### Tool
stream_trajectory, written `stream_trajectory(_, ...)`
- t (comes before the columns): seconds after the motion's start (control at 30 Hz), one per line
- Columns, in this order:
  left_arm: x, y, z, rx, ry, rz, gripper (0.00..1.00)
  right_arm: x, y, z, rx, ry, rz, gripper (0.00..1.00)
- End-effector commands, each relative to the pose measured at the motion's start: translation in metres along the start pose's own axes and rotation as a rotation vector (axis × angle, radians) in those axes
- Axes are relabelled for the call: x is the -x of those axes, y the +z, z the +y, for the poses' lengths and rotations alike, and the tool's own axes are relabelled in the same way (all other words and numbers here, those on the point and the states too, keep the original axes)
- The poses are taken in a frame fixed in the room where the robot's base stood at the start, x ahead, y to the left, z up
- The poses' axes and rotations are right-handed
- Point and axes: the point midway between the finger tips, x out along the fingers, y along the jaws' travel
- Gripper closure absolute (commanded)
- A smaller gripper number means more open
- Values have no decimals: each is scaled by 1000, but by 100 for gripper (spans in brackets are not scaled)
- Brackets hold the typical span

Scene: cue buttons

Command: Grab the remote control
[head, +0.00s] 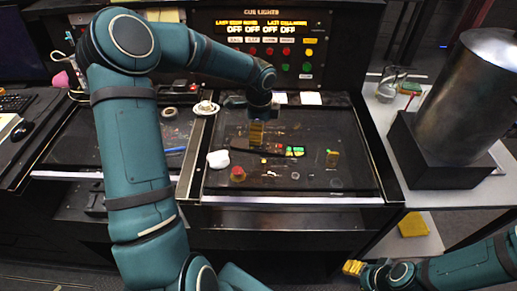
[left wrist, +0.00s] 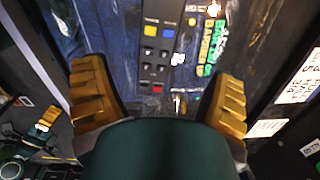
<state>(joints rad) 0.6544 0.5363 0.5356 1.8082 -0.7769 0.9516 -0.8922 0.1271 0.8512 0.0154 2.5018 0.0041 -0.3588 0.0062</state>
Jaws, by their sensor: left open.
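The remote control (left wrist: 158,48) is a long dark bar with yellow, blue, grey and red buttons. In the left wrist view it lies between my spread left fingers (left wrist: 160,75), apart from both. In the head view my left gripper (head: 256,140) points down over the dark glass console top, and the remote is a small dark strip (head: 270,153) just by its fingertips, partly hidden. My left gripper is open and empty. My right gripper (head: 353,267) is low at the right in the head view, away from the console; its finger opening is unclear.
Green and yellow lettered pieces (left wrist: 208,48) lie right beside the remote. A white lump (head: 218,159), a red button (head: 238,174) and a yellow item (head: 332,158) sit on the console. A cue-light panel (head: 268,40) stands behind. A large metal cylinder (head: 475,85) stands at right.

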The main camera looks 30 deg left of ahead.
Motion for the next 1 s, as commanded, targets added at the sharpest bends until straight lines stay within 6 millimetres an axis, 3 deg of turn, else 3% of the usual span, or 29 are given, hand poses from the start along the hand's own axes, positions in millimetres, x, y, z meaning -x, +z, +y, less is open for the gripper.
stream_trajectory(0.23, -18, -1, 1, 1, 1, 1, 15, -4, 2, 1, 1, -1, -4, 53)
stream_trajectory(0.53, -58, -8, 5, 0, 2, 1, 15, -13, 6, 5, 4, -1, -12, 53)
stream_trajectory(0.87, -63, -8, 4, 0, -1, 0, 15, -13, 6, 5, 4, -2, -14, 53)
stream_trajectory(0.97, -63, -8, 4, 0, -1, 0, 44, -13, 6, 5, 4, -2, -14, 53)
stream_trajectory(1.0, -63, -8, 4, 0, -1, 0, 58, -13, 6, 5, 4, -1, -14, 53)
